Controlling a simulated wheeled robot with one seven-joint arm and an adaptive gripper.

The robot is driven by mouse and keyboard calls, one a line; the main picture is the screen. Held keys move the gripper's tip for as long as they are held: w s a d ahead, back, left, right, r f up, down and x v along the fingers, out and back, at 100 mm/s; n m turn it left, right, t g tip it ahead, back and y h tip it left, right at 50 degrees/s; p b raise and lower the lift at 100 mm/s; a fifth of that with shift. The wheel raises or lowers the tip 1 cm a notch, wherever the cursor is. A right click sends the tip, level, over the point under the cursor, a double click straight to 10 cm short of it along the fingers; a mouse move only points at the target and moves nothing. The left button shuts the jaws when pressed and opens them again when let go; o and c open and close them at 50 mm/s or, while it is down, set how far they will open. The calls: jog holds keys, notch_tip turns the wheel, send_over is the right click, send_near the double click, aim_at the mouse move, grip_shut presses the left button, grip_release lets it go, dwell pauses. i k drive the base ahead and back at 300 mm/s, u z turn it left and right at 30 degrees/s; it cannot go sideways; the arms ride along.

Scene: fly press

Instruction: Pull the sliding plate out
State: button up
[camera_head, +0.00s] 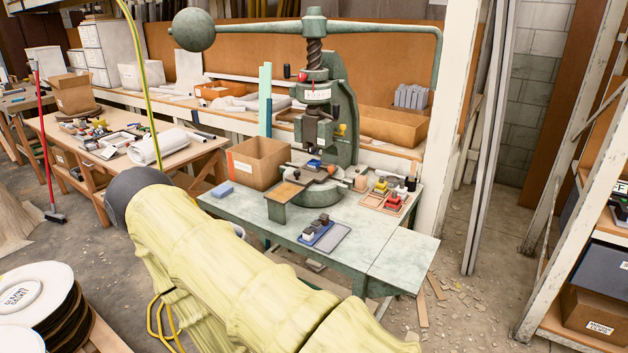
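The green fly press (340,100) stands on a grey-green table, with its long handle and ball weight (193,29) across the top. What looks like the sliding plate (285,191) is a flat brown-topped piece at the front left of the press bed, with a dark green face hanging down in front. A small blue piece (314,163) lies on the bed under the ram. My arm, in a yellow sleeve, crosses the foreground up to a dark rounded joint at left. My gripper does not show.
A wooden tray (383,200) holds red and yellow pieces. The table's right front (400,255) is bare.

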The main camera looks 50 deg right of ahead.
aim_at(304, 177)
jog(key=k, duration=0.15)
jog(key=z, duration=0.95)
